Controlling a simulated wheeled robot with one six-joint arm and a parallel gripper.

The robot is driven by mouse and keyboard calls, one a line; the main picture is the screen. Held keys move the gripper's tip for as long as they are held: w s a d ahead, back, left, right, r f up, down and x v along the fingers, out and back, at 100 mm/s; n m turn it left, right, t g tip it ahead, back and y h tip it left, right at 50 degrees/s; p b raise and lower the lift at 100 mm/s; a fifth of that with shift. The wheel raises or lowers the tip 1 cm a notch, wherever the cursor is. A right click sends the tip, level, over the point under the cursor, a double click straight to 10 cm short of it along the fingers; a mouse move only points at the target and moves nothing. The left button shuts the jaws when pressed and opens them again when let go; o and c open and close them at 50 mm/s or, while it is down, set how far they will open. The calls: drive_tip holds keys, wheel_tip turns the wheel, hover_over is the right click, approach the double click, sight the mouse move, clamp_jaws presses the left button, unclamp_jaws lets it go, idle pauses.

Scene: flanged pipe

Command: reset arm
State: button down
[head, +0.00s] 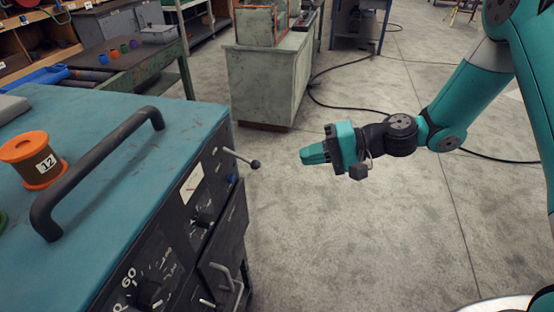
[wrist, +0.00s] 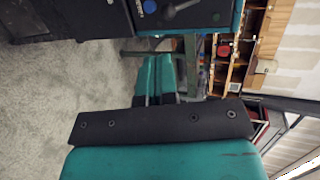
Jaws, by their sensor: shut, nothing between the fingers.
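My gripper (head: 314,155) is teal with a dark wrist. It hangs in free air right of the blue-topped machine in the head view and points left toward it. Its fingers are together with nothing between them. In the wrist view the gripper fingers (wrist: 157,80) lie side by side, closed.
The machine (head: 110,95) has a black handle (head: 100,170), an orange spool marked 12 (head: 33,160) and a lever (head: 242,158) sticking out toward my gripper. A grey cabinet (head: 268,85) stands behind. Black cable (head: 345,100) crosses the open floor.

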drive_tip(key=d+b, duration=0.1)
drive_tip(key=d, duration=0.4)
drive_tip(key=s+r+n+g+h, duration=0.1)
drive_tip(key=s+r+n+h, duration=0.3)
drive_tip(key=s, duration=0.7)
drive_tip(key=s+r+n+h, duration=0.5)
drive_tip(key=s+r, duration=0.2)
drive_tip(key=s, duration=0.4)
drive_tip(key=shift+s+a+r+g+h, duration=0.25)
drive_tip(key=shift+r+g+h, duration=0.1)
drive_tip(key=shift+g+h, duration=0.05)
